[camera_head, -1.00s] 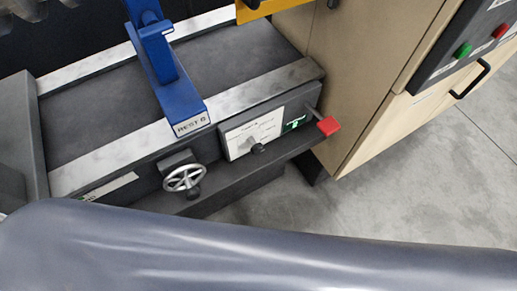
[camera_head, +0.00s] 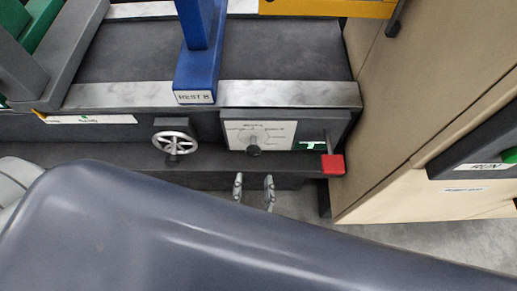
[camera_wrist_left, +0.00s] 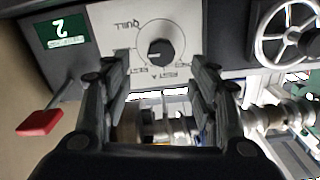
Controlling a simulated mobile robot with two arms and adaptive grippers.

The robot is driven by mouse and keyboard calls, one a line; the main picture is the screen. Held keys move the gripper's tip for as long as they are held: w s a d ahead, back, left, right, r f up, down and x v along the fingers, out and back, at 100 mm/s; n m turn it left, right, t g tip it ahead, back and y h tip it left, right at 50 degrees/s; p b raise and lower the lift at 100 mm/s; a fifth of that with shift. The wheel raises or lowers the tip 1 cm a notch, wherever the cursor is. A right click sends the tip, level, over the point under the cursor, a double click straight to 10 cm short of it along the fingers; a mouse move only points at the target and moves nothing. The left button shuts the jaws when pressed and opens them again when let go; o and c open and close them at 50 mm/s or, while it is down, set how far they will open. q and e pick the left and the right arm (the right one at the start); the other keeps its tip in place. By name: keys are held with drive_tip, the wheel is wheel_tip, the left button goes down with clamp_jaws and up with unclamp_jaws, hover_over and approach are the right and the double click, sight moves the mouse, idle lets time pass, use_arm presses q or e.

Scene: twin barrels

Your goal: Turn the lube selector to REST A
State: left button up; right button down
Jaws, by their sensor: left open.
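The lube selector is a small black knob (camera_head: 254,150) on a white labelled plate (camera_head: 240,130) on the front of the machine bed. In the left wrist view the knob (camera_wrist_left: 159,51) shows upside down within a printed circle, with QUILL and REST labels around it; its exact pointing is hard to tell. My left gripper (camera_head: 254,184) is open and empty, its two fingertips pointing up just below the knob. In the wrist view the gripper's fingers (camera_wrist_left: 160,75) stand either side of and short of the knob, apart from it. My right gripper is not in view.
A spoked handwheel (camera_head: 174,142) is left of the plate. A red-ended lever (camera_head: 333,164) and a green display (camera_head: 312,145) are on its right. A blue rest (camera_head: 198,75) stands above. A beige cabinet (camera_head: 400,110) closes off the right.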

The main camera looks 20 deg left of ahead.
sight(253, 155)
use_arm(q)
drive_tip(key=x, duration=0.4)
drive_tip(key=shift+w+a+r, duration=0.15)
drive_tip(key=shift+w+a, duration=0.05)
drive_tip(key=shift+a, duration=0.05)
drive_tip(key=p+x, duration=0.1)
drive_tip(key=x, duration=0.4)
drive_tip(key=shift+w+d, duration=0.1)
drive_tip(key=shift+w, duration=0.45)
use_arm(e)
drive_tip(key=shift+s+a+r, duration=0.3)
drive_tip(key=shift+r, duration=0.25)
use_arm(q)
drive_tip(key=c, duration=1.1)
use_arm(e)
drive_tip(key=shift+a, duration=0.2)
